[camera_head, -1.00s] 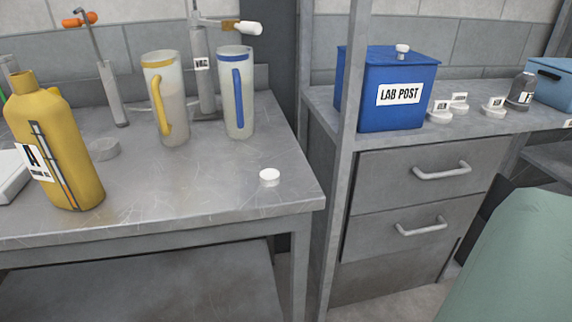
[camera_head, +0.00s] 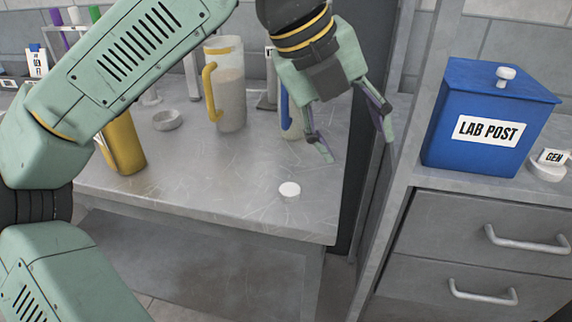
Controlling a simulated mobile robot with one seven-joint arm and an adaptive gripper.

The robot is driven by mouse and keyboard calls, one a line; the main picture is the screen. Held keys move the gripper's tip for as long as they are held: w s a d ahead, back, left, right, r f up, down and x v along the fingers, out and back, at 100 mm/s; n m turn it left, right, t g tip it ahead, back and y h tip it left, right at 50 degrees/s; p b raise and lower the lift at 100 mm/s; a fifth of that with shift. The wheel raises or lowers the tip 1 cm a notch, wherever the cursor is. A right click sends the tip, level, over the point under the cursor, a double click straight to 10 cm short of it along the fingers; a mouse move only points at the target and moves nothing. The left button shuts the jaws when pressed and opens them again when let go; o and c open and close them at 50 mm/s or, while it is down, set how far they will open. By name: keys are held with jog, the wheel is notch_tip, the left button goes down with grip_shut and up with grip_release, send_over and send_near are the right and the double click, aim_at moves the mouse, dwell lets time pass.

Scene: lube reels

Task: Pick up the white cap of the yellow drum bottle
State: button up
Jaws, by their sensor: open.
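The white cap (camera_head: 289,190) lies on the grey metal table (camera_head: 215,205), near its front right corner. It is small, round and flat-topped, with nothing touching it. The yellow drum bottle (camera_head: 124,147) stands on the table to the left; my arm hides its upper part. My gripper (camera_head: 355,150) is open and empty. It hangs above the table's right side, up and to the right of the cap, with its fingers pointing down.
A yellow-handled jug (camera_head: 228,95) and a partly hidden blue-handled jug (camera_head: 291,122) stand behind the cap. A small grey dish (camera_head: 167,120) is further left. A blue LAB POST box (camera_head: 487,118) sits on the drawer unit at right. The table around the cap is clear.

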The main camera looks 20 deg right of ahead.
aim_at(290, 189)
jog(key=w+a+f+n+t+y, duration=0.1)
jog(key=w+a+f+n+y, duration=0.1)
jog(key=w+a+f+y, duration=0.1)
jog(key=w+a+f+n+t+y, duration=0.1)
jog(key=w+a+f+n+y, duration=0.1)
jog(key=w+a+f+y, duration=0.1)
jog(key=shift+w+f+n+p, duration=0.15)
jog(key=shift+n+p, duration=0.2)
jog(key=shift+n, duration=0.05)
jog(key=shift+w+d+f+p, duration=0.15)
jog(key=shift+f+p, duration=0.25)
jog(key=shift+f, duration=1.2)
jog(key=shift+w+d+f+p, duration=0.15)
jog(key=shift+f+p, duration=0.2)
jog(key=shift+f, duration=1.25)
jog(key=c, duration=0.8)
